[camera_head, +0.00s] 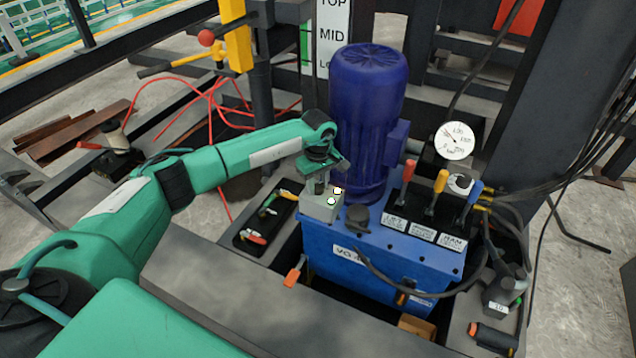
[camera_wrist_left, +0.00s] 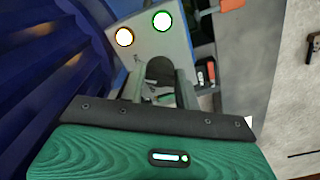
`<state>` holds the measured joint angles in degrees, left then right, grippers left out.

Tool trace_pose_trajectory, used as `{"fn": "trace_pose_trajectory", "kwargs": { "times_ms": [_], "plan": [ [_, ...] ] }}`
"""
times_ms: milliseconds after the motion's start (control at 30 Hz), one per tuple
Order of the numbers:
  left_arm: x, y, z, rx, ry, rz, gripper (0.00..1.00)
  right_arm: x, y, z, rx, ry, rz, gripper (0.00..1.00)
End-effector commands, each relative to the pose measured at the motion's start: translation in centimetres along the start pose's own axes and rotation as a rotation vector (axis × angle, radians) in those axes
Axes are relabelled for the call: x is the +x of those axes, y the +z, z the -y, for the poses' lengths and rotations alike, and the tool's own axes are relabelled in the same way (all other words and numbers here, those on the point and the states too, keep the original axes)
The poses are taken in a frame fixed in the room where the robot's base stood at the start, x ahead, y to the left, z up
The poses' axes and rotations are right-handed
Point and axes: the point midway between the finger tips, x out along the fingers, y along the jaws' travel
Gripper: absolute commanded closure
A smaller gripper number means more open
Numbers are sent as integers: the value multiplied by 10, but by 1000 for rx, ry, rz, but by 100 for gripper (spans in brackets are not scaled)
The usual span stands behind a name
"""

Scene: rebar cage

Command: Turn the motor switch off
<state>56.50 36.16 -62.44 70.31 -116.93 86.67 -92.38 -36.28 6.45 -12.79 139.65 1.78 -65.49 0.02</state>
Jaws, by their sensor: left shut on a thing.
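The motor switch box (camera_head: 321,208) is a small light-grey box on the left end of the blue power unit, beside the blue motor. It also shows in the wrist view (camera_wrist_left: 146,50), with an orange-rimmed lamp (camera_wrist_left: 124,37) and a green-rimmed lamp (camera_wrist_left: 162,20), both bright. My left gripper (camera_head: 321,186) is at the box from above. In the wrist view its fingers (camera_wrist_left: 160,84) are closed around a grey part on the box face, seemingly the switch knob. The fingers hide most of the knob, so its turn angle cannot be told. My right gripper is not in view.
The finned blue motor (camera_head: 366,110) stands close to the right of my left gripper. Levers with red, yellow and blue handles (camera_head: 440,182) and a round gauge (camera_head: 455,141) are further right. A black tool tray (camera_head: 262,238) lies left of the box.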

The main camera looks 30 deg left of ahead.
Motion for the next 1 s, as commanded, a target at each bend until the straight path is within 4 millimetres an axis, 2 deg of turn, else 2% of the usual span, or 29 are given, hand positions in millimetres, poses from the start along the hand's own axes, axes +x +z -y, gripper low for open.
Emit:
{"fn": "trace_pose_trajectory", "kwargs": {
  "times_ms": [267,600,1000],
  "plan": [
    [-2,0,0,-257,0,-1,91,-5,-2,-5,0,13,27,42],
    [-2,0,0,-521,1,0,91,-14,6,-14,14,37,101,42],
    [-1,0,0,-666,1,0,91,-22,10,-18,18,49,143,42]
  ]
}}
